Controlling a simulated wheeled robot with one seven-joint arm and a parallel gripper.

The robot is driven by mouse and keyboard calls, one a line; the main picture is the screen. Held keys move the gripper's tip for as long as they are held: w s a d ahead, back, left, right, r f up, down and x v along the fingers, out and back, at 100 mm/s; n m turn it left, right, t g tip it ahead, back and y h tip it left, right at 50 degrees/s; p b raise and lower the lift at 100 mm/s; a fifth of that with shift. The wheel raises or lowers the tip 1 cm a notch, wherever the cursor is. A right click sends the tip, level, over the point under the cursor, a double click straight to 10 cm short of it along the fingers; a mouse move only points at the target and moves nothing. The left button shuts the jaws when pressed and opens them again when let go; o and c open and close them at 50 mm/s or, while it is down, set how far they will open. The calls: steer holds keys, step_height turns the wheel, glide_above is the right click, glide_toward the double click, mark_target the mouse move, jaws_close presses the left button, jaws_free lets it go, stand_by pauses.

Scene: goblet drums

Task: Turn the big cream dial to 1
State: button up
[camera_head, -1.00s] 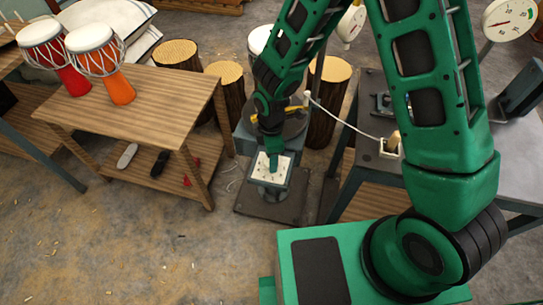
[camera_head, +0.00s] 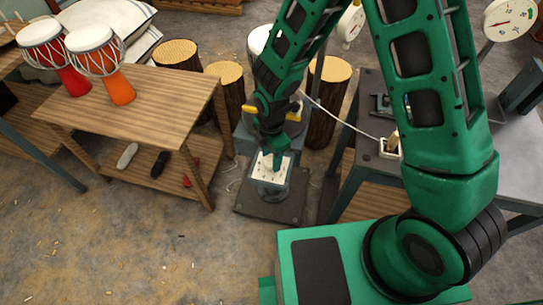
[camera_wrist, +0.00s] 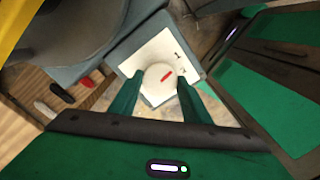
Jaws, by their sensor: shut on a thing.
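The big cream dial (camera_wrist: 157,92) is a round knob with a red mark on its face. It sits on a square white plate (camera_wrist: 139,62) with small dark marks. The plate (camera_head: 259,172) also shows in the head view, on a grey stand. My gripper (camera_wrist: 160,78) is shut on the dial, with one green finger on each side of it. In the head view my gripper (camera_head: 274,160) points down over the plate and hides most of the dial. The red mark slants up to the right in the wrist view.
A wooden table (camera_head: 150,105) with drums stands to the left, with small items on its lower shelf. Log stumps (camera_head: 224,75) stand behind. A grey workbench (camera_head: 370,160) is close on the right. The floor (camera_head: 130,240) in front is mostly open.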

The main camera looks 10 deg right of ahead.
mark_target(271, 160)
steer(key=shift+w, duration=0.1)
steer(key=o, duration=1)
steer(key=shift+o, duration=0.2)
steer(key=shift+r, duration=0.1)
step_height(271, 160, up, 11)
steer(key=shift+f, duration=0.2)
steer(key=shift+d, duration=0.1)
steer(key=s+d+r+m, duration=0.1)
steer(key=d+r+m, duration=0.35)
steer(key=d, duration=0.35)
steer(key=s+d+r+m+h, duration=0.1)
steer(key=d+r+m, duration=0.35)
steer(key=d, duration=0.25)
steer(key=s+d+r+m, duration=0.1)
steer(key=d+r+m, duration=0.35)
steer(key=d, duration=0.35)
steer(key=s+d+r+m, duration=0.2)
steer(key=s+d+m, duration=0.4)
steer(key=s+m, duration=0.2)
steer(key=s+d+r+m+y, duration=0.1)
steer(key=s+d+r+m, duration=0.2)
steer(key=s+d+m, duration=0.3)
steer(key=s+m, duration=0.2)
steer(key=s, duration=0.1)
steer(key=shift+s+d+r, duration=0.2)
steer(key=shift+s, duration=0.05)
